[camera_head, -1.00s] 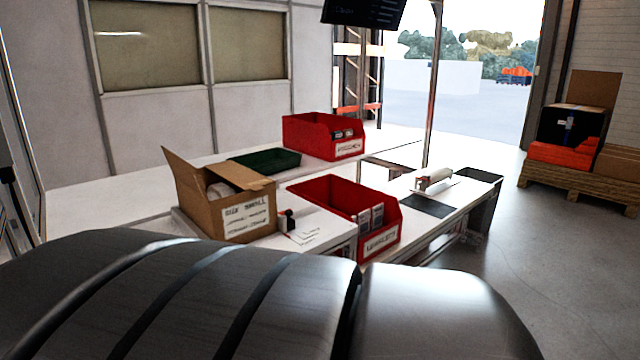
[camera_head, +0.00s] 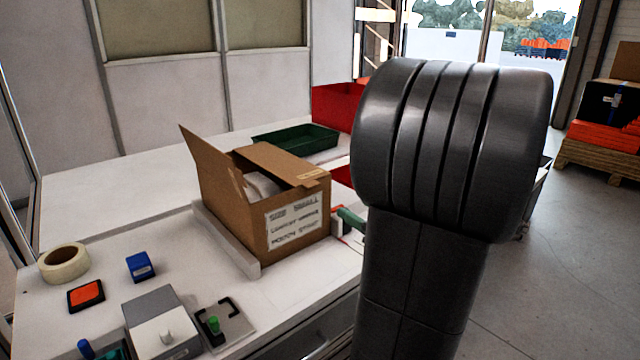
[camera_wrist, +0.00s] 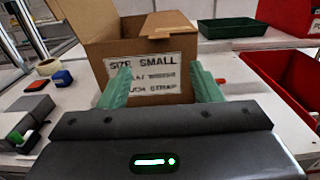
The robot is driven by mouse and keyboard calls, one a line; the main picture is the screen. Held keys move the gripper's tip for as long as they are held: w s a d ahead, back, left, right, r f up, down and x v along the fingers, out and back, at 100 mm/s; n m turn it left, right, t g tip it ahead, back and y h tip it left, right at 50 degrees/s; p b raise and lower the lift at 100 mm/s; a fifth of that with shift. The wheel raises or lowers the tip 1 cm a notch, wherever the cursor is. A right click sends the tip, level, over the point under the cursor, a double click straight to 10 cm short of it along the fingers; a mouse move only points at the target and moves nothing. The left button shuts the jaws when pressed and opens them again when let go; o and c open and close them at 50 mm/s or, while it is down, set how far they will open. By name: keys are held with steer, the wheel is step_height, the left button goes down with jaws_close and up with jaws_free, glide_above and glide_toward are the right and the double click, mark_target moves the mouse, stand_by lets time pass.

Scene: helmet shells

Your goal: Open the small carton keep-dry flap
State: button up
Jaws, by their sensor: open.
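The small carton (camera_head: 293,234) is a brown cardboard box with a white printed label, standing on the white bench. One flap (camera_head: 208,165) stands up at its left, and another flap (camera_head: 282,164) lies partly across the top. White contents show through the gap between them. In the wrist view the carton (camera_wrist: 185,55) is straight ahead, its label reading "SIZE SMALL". My gripper (camera_wrist: 161,84) is open, with its two green fingers apart in front of the label. In the head view my dark arm hides most of the gripper; a green finger shows right of the carton.
A green tray (camera_head: 296,138) and a red bin (camera_head: 338,105) stand behind the carton. A tape roll (camera_head: 64,263), an orange pad (camera_head: 86,295), a blue block (camera_head: 140,266) and a grey box (camera_head: 160,322) are on the near left bench. A low white rail runs beside the carton.

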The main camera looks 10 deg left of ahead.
steer(key=x, duration=1.3)
steer(key=shift+a, duration=0.2)
steer(key=shift+r, duration=0.1)
jaws_close()
